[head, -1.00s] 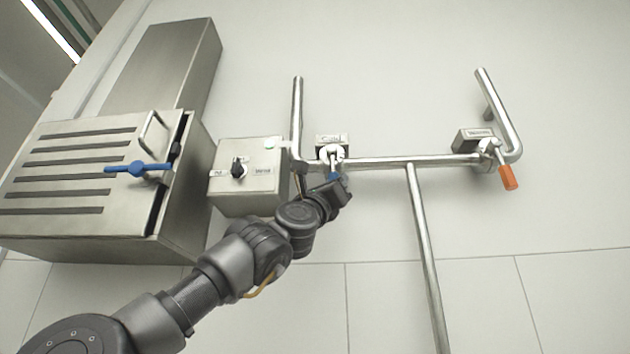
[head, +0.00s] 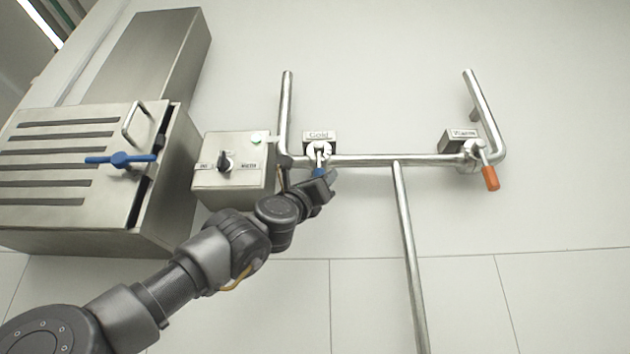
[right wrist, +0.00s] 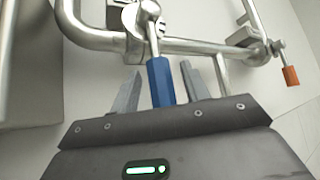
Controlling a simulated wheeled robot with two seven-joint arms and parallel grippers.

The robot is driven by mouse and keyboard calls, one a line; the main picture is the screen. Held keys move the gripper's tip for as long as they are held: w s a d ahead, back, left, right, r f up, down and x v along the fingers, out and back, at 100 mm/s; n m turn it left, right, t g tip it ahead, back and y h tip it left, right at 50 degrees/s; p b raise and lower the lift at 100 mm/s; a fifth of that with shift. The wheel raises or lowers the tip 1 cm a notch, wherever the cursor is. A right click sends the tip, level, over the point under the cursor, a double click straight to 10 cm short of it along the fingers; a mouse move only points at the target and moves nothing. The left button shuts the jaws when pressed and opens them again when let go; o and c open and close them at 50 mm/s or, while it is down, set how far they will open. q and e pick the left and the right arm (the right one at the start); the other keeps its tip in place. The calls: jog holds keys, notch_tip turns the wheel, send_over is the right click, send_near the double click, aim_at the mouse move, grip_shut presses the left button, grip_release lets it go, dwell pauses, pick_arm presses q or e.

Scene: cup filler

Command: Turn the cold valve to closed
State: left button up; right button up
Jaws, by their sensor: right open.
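The cold valve (head: 320,150) sits on the horizontal steel pipe under a "Cold" label. Its lever with a blue handle (right wrist: 160,80) hangs down from the pipe; the handle's lower end is partly hidden in the head view. My right gripper (right wrist: 158,72) is open, with one finger on each side of the blue handle and visible gaps between. In the head view the right gripper (head: 325,184) is just below the valve, its arm reaching up from the lower left. My left gripper is not in view.
A second valve with an orange handle (head: 490,178) is at the pipe's right end. A control box with a black knob (head: 225,161) and a slatted steel cabinet with a blue handle (head: 120,160) stand left. A steel pipe (head: 408,250) runs downward right of my gripper.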

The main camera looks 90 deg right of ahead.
jog(key=b+v, duration=0.5)
jog(key=v, duration=0.5)
jog(key=shift+a+f+b, duration=0.2)
jog(key=shift+f+b, duration=0.1)
jog(key=shift+f, duration=0.05)
jog(key=shift+w, duration=0.1)
jog(key=shift+w, duration=0.1)
